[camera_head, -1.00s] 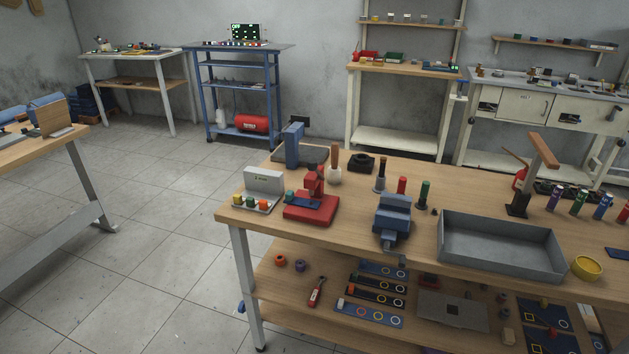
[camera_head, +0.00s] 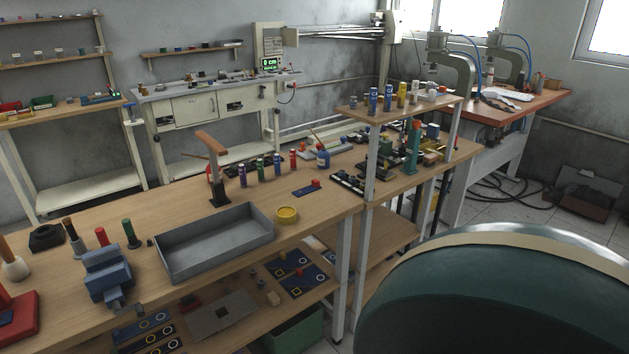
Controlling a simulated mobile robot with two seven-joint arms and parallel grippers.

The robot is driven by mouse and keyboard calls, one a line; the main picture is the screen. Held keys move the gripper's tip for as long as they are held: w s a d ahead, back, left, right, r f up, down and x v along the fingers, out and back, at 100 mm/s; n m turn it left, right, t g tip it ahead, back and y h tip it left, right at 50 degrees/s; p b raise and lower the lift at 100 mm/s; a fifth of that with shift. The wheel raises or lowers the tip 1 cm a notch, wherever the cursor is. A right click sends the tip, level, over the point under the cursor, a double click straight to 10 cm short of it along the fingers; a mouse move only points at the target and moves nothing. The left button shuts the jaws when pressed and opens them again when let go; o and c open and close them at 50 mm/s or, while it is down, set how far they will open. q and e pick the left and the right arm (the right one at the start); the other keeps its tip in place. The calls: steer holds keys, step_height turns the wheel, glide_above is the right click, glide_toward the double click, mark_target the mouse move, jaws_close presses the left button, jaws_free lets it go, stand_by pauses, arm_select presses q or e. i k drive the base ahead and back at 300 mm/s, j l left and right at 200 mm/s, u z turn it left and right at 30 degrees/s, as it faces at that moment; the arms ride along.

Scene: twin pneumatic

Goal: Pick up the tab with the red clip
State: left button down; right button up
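A flat dark blue tab (camera_head: 304,191) with a small red piece (camera_head: 315,183) at its right end lies on the wooden workbench (camera_head: 345,195), right of the yellow bowl and in front of a row of bottles. The red piece looks like a clip, but it is too small to tell for sure. Another blue tab with a small red piece (camera_head: 300,271) lies on the lower shelf. Neither of my grippers shows in the head view.
A grey metal tray (camera_head: 215,240), a yellow bowl (camera_head: 287,214) and a blue vise (camera_head: 107,277) stand on the bench. Several small bottles (camera_head: 277,165) stand behind the tab. A raised shelf (camera_head: 400,108) stands to its right. A large dark teal rounded body (camera_head: 480,305) fills the lower right.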

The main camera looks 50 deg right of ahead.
mark_target(316, 183)
steer(key=z, duration=1.65)
steer(key=i+l, duration=0.2)
steer(key=i+l+u, duration=0.15)
steer(key=l, duration=0.3)
steer(key=i+l, duration=0.15)
steer(key=l, duration=0.2)
steer(key=i+l+u, duration=0.15)
steer(key=l, duration=0.15)
steer(key=i+l, duration=0.15)
steer(key=l, duration=0.2)
steer(key=i+l+u, duration=0.1)
steer(key=l, duration=0.3)
steer(key=i+l+u, duration=0.1)
steer(key=l, duration=0.25)
steer(key=i, duration=0.1)
